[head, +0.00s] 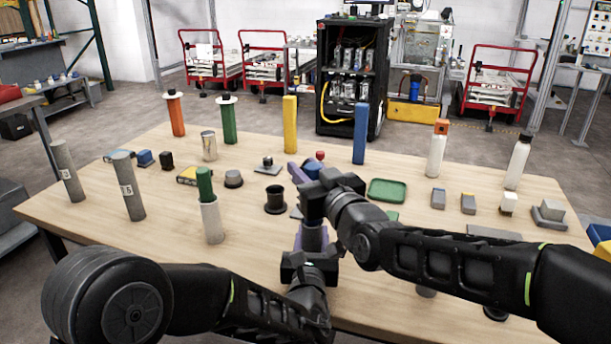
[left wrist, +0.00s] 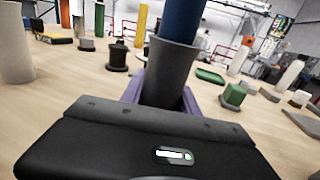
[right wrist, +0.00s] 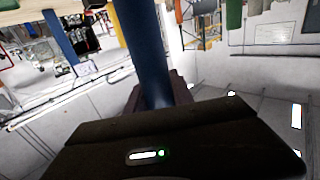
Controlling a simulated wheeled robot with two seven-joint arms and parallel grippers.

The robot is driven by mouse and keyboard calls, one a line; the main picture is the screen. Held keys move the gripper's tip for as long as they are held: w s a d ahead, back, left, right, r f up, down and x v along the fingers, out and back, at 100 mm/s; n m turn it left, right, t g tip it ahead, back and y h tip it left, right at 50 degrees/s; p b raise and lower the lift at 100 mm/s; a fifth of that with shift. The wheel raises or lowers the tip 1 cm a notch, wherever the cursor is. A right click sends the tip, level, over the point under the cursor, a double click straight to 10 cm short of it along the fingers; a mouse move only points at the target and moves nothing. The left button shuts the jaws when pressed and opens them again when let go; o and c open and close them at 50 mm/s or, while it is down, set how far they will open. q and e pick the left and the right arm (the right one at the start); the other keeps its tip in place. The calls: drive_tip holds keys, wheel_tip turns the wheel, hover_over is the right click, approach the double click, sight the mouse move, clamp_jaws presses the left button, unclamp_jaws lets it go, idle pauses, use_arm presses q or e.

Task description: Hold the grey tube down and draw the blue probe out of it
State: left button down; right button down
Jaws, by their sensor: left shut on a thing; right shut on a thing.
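The grey tube (head: 313,240) stands upright near the middle front of the table; its flared rim shows in the left wrist view (left wrist: 170,70). My left gripper (head: 312,250) is shut around the tube, with purple fingers on either side. The blue probe (left wrist: 182,18) rises from the tube's mouth; its lower end is hidden inside. My right gripper (head: 308,190) is shut on the probe above the tube, and the probe runs between its fingers in the right wrist view (right wrist: 145,55). In the head view my right gripper hides most of the probe.
A black flanged holder (head: 275,198) and a white tube with a green rod (head: 210,212) stand to the left. A green tray (head: 388,190) lies to the right. Tall yellow (head: 290,125) and blue (head: 360,135) posts stand behind. The front left table area is clear.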

use_arm(q)
drive_tip(key=shift+f, duration=0.1)
use_arm(e)
drive_tip(key=shift+r, duration=0.45)
drive_tip(key=shift+r, duration=0.1)
drive_tip(key=shift+r, duration=1.35)
drive_tip(key=shift+r, duration=0.1)
drive_tip(key=shift+r, duration=1.35)
drive_tip(key=shift+r, duration=0.15)
drive_tip(key=shift+r, duration=1.35)
